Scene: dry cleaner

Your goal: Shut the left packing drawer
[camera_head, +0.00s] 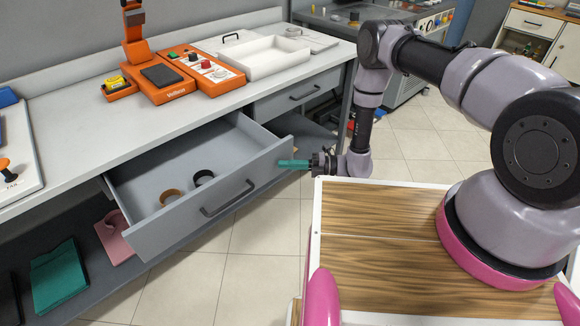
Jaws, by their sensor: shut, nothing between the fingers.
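The left packing drawer (150,235) is pulled far out from under the grey worktop. Its front panel has a dark bar handle (228,198). Inside lie a brown ring (170,196) and a black ring (203,177). My gripper (282,164) has teal fingers and is shut and empty. It is at the right end of the drawer's front panel, near the panel's upper edge. I cannot tell whether the fingers touch the panel.
A second drawer (304,92) to the right is closed. The worktop (75,125) carries an orange machine (176,92) and a white tray (262,62). A lower shelf holds a teal folder (58,277) and a pink item (112,236). Tiled floor (262,237) before the drawer is clear.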

